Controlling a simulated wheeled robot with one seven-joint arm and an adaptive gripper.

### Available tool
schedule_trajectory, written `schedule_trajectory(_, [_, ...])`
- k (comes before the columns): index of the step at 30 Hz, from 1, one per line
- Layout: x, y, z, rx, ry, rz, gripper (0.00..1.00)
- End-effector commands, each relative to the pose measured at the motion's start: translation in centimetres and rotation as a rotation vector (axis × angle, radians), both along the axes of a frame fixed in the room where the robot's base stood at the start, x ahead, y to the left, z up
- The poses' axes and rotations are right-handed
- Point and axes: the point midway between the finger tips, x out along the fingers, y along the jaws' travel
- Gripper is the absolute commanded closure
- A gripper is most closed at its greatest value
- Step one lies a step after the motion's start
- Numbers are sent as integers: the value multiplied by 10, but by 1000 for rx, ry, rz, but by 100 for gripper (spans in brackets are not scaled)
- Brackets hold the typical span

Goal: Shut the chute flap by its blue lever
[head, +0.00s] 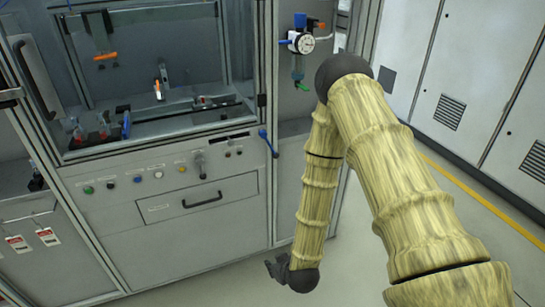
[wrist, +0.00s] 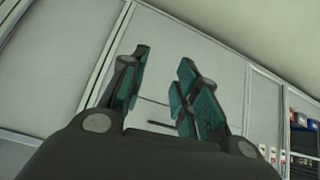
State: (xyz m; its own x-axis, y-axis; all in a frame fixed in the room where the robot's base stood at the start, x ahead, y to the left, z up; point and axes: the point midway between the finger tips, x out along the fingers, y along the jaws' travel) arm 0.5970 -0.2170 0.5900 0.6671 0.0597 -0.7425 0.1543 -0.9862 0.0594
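A blue lever (head: 268,142) sticks out at the right edge of the machine's front, below the window frame, in the head view. I cannot make out which panel is the chute flap, or whether it is open. My gripper (head: 272,267) hangs low, close to the floor, below the lever and well apart from it. In the wrist view my gripper (wrist: 163,60) is open, with a gap between its teal-padded fingers and nothing in it. The lever does not show in the wrist view.
A drawer with a dark handle (head: 203,199) and a row of buttons are on the machine front. A gauge (head: 303,43) with a blue-handled valve is above right. Grey cabinets (head: 480,60) stand at the right. Bare floor lies in front of the machine.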

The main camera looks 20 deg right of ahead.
Motion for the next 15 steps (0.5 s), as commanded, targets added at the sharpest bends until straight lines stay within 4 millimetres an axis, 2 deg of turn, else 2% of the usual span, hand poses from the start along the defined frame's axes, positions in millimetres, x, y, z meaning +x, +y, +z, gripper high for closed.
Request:
schedule_trajectory(1, [42, -7, 12, -21, -112, -1, 69])
schedule_trajectory(3, [93, -17, 42, -68, -265, 2, 69])
schedule_trajectory(6, [155, -38, 92, -149, -466, -17, 69])
schedule_trajectory(9, [198, -61, 140, -231, -626, -50, 69])
schedule_trajectory(12, [224, -79, 177, -297, -734, -83, 69])
schedule_trajectory(15, [236, -90, 199, -336, -793, -106, 69])
